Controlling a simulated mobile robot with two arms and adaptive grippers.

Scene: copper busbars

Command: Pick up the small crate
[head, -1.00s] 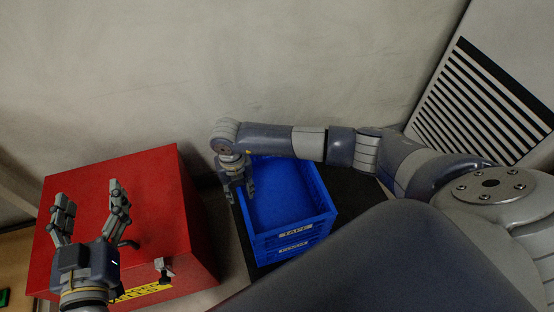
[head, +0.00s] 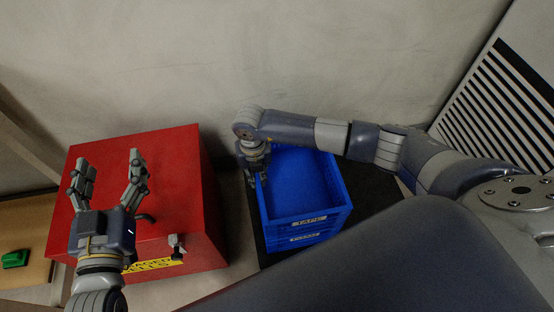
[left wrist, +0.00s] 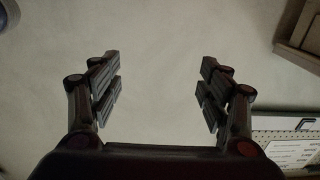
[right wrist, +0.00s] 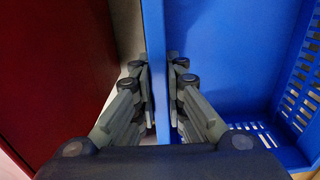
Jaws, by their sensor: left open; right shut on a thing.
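The blue crate (head: 332,222) stands right of the red box, with a label reading TAPE on its front and another label below it. I cannot tell if that lower label belongs to a second crate underneath. The crate looks empty. My right gripper (head: 258,183) is shut on its left wall, pointing down. In the right wrist view, one finger is on each side of the crate's wall (right wrist: 154,25). My left gripper (head: 111,165) is open and empty, in front of and over the red box. The left wrist view (left wrist: 160,80) shows nothing between its fingers.
The red box (head: 185,200) with a latch and yellow label stands close to the crate's left. A dark surface (head: 375,190) lies under the crate. A pale wall (head: 300,60) rises behind. A slatted vent panel (head: 495,110) is at right. A green item (head: 15,259) lies far left.

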